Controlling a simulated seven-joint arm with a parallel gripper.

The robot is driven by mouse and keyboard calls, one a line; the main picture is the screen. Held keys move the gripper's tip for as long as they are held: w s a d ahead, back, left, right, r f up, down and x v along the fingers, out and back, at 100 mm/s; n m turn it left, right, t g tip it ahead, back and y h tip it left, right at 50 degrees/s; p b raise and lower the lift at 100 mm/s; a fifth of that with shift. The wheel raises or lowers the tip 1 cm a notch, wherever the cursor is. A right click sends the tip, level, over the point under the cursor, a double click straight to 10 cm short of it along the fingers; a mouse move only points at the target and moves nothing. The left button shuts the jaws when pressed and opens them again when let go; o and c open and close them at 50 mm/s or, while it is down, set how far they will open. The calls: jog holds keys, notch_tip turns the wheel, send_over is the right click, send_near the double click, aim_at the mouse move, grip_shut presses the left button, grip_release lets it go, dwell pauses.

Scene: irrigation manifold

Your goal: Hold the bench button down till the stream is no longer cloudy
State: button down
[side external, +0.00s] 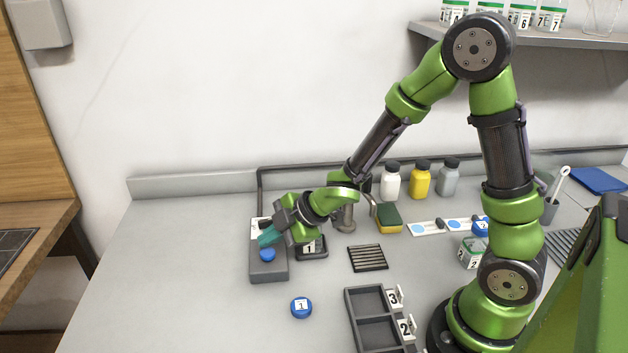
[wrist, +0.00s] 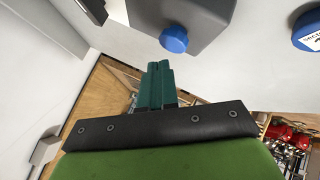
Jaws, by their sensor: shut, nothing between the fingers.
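The grey bench box (side external: 268,274) stands left of centre in the side view, with a round blue button (side external: 267,255) on top. The button and box also show at the top of the wrist view, the button (wrist: 174,39) just beyond my fingertips. My gripper (side external: 266,238) has teal fingers pressed together, with nothing between them. Its tips are close to the button, and a small gap shows in the wrist view (wrist: 158,64). The button looks raised. A metal spout (side external: 345,216) stands behind my wrist; I cannot make out any stream or its clarity.
A dark stand labelled 1 (side external: 312,249) is right of the box, under my wrist. A slotted drain (side external: 368,258), a blue lid (side external: 301,307) and a grey compartment tray (side external: 349,301) are nearby. Bottles (side external: 420,182) stand behind. The bench at left is clear.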

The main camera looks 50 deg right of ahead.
aim_at(273, 251)
jog(key=shift+r, duration=2.4)
jog(key=shift+d+f+h, duration=0.15)
jog(key=shift+d+h, duration=0.15)
jog(key=shift+d, duration=0.05)
jog(key=s+d+r+m+g+h, duration=0.1)
jog(key=s+d+r+m+h, duration=0.35)
jog(key=d+m, duration=0.5)
jog(key=s+a+r+m+y, duration=0.1)
jog(key=s+a+r+m, duration=0.1)
jog(key=s+r+m, duration=0.2)
jog(key=s+a+r+m+y, duration=0.2)
jog(key=s+a+r+m, duration=0.1)
jog(key=s, duration=0.6)
jog(key=shift+s+a+r+m, duration=0.35)
jog(key=shift+r+m, duration=0.25)
jog(key=shift+m, duration=0.35)
